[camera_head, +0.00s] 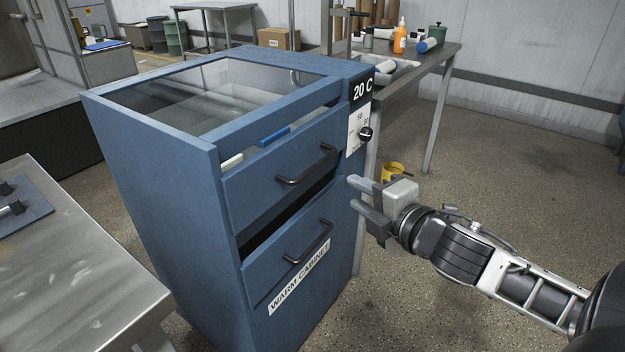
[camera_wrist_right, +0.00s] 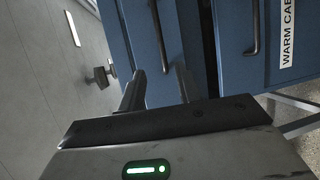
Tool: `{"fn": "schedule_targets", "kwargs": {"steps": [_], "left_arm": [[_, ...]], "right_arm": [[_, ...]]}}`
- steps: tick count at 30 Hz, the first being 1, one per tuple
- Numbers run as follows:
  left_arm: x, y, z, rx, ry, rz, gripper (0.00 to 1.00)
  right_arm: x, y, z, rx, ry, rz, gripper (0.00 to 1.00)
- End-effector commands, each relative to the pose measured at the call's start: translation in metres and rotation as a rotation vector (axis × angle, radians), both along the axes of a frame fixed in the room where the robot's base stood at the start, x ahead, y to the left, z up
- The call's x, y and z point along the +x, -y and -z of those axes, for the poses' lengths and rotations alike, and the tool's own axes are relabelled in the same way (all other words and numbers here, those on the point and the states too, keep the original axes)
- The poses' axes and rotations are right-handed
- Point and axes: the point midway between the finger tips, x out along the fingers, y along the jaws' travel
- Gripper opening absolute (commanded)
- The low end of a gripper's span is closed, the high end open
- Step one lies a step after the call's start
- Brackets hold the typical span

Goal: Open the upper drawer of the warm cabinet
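The blue warm cabinet (camera_head: 165,190) stands in the middle of the head view. Its upper drawer (camera_head: 255,193) has a dark bar handle (camera_head: 310,168). A gap above the drawer front shows a blue item (camera_head: 273,136) and a pale item (camera_head: 232,162); I cannot tell whether the drawer is pulled out slightly. My right gripper (camera_head: 354,193) is open and empty, right of the handle and apart from it. In the right wrist view, the open fingers (camera_wrist_right: 160,80) point toward the cabinet front, with the upper handle (camera_wrist_right: 158,35) beyond them. My left gripper is not in view.
The lower drawer (camera_head: 262,275) has its own handle (camera_head: 308,243) and a label. A metal table (camera_head: 80,270) stands at left, and a bench (camera_head: 435,58) with bottles stands behind. Floor at right is clear.

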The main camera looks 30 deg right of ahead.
Motion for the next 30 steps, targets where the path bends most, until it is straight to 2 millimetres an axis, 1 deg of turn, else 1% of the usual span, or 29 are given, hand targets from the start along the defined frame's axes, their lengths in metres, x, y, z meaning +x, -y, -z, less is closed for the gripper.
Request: {"fn": "schedule_targets", "kwargs": {"steps": [5,8,24,27,30], "left_arm": [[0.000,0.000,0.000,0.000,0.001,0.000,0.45],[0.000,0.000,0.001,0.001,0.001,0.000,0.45],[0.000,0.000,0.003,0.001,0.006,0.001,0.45],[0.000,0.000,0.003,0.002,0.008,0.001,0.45],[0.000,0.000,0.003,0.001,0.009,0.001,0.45]], "right_arm": [[0.020,0.001,0.002,0.002,0.001,0.002,0.34],[0.036,0.001,0.005,0.002,0.003,0.003,0.34],[0.125,0.001,0.023,0.007,-0.001,0.004,0.34],[0.138,0.002,0.026,0.007,-0.003,0.005,0.34],[0.146,0.002,0.028,0.008,-0.003,0.003,0.34]]}}
